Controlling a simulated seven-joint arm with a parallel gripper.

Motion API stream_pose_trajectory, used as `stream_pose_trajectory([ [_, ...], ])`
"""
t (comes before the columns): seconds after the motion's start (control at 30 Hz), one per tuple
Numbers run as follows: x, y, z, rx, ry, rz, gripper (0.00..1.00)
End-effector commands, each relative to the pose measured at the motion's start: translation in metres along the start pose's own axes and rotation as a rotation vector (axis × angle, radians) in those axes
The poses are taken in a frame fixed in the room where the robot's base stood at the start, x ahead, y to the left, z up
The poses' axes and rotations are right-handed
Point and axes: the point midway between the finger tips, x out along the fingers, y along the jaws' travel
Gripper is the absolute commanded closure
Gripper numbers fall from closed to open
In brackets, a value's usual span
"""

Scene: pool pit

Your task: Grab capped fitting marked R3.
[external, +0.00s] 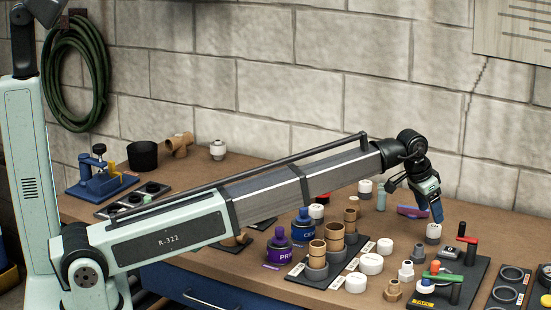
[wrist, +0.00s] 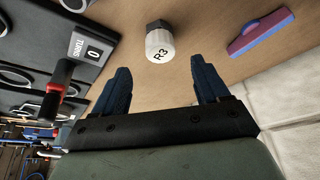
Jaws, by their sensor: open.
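The capped fitting marked R3 (wrist: 160,47) stands on the wooden bench in the wrist view, a white piece with black lettering and a dark grey end. It lies just beyond my fingertips, roughly centred between them. In the external view the fitting (external: 433,232) is below my fingertips, near the right end of the bench. My gripper (external: 437,214) is open and points down, its blue fingers above the fitting. In the wrist view my gripper (wrist: 162,68) has its two blue fingers spread apart with nothing between them.
A purple and pink block (wrist: 262,32) lies to the right in the wrist view. A dark panel with a TURNS counter (wrist: 90,52) and a red-handled tool (external: 468,241) is close by on the other side. Several white caps (external: 371,263) and brown fittings crowd the bench further left.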

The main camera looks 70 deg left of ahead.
Motion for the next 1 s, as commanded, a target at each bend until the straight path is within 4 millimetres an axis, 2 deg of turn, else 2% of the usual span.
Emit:
stream_pose_trajectory([
  [0.13, 0.019, 0.0, 0.0, 0.0, -0.001, 0.0, 0.26],
  [0.47, 0.033, 0.0, 0.001, 0.0, 0.0, 0.0, 0.26],
  [0.8, 0.074, -0.002, 0.004, 0.0, 0.0, 0.0, 0.26],
  [1.0, 0.079, -0.002, 0.005, 0.0, 0.002, 0.0, 0.26],
])
